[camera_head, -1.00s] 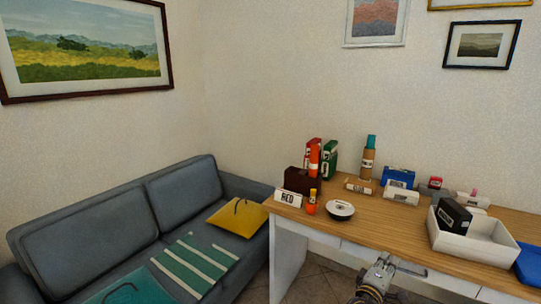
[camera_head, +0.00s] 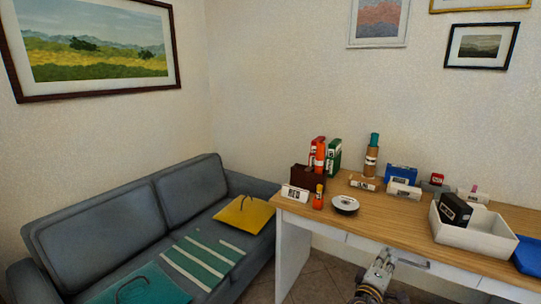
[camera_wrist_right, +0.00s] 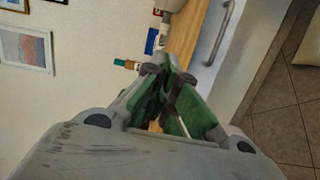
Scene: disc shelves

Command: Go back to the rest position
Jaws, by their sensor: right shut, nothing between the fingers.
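My right gripper (camera_head: 384,256) is low in front of the desk's front edge in the head view, near a drawer handle. In the right wrist view its fingers (camera_wrist_right: 168,70) meet at the tips with nothing held between them. The wooden desk (camera_head: 400,212) stands behind it, and its top also shows in the wrist view (camera_wrist_right: 205,37). My left gripper is in neither view.
On the desk are a white box (camera_head: 470,238) with a black item in it, a white disc (camera_head: 345,204), a "RED" sign (camera_head: 295,193), and a brown tube (camera_head: 371,160). A grey sofa (camera_head: 110,235) with a yellow bag (camera_head: 244,214) stands at left. Floor shows below the desk.

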